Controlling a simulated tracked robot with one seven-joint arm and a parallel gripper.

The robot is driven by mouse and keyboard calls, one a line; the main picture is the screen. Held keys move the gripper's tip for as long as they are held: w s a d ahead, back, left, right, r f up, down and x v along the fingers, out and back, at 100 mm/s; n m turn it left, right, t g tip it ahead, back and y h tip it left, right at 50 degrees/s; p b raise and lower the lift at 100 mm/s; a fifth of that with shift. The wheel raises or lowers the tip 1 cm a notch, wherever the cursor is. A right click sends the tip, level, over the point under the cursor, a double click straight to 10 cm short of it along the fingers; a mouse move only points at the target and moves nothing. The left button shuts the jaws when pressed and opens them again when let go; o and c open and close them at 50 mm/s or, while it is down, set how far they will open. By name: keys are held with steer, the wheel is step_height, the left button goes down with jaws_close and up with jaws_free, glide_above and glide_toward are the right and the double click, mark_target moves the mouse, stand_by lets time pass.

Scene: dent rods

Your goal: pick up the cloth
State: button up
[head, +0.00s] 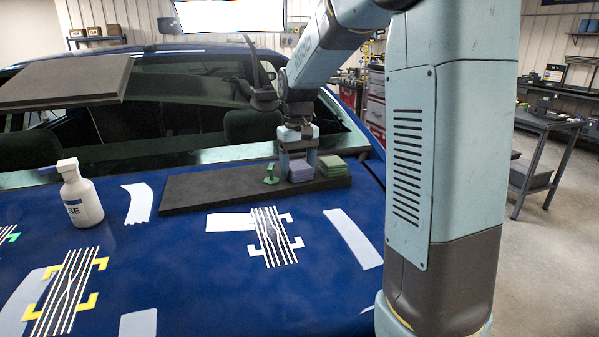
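A folded grey-purple cloth-like stack (301,171) sits on a dark board (215,190) on the blue car panel. A folded green cloth-like stack (332,166) lies right beside it. I cannot tell which one the task means. My gripper (299,163) points down over the grey-purple stack. Its two fingers are apart, with a gap between them. They overlap the stack's upper part in this view, and I cannot tell whether they touch it. Part of the stack's back is hidden by the fingers.
A small green tool (270,174) stands left of the gripper on the board. A white spray bottle (80,198) stands at left. Striped rod sets with white brackets (272,238) and yellow brackets (66,290) lie in front. A dark panel (65,80) is at upper left.

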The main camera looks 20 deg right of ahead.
mark_target(298, 165)
steer(key=shift+c, duration=1.2)
steer(key=shift+r, duration=0.1)
steer(key=shift+r, duration=0.3)
step_height(298, 165, up, 2)
steer(key=shift+r, duration=0.2)
steer(key=s+a+r, duration=0.4)
steer(key=s+r, duration=0.6)
steer(key=s, duration=0.3)
steer(key=shift+s, duration=0.2)
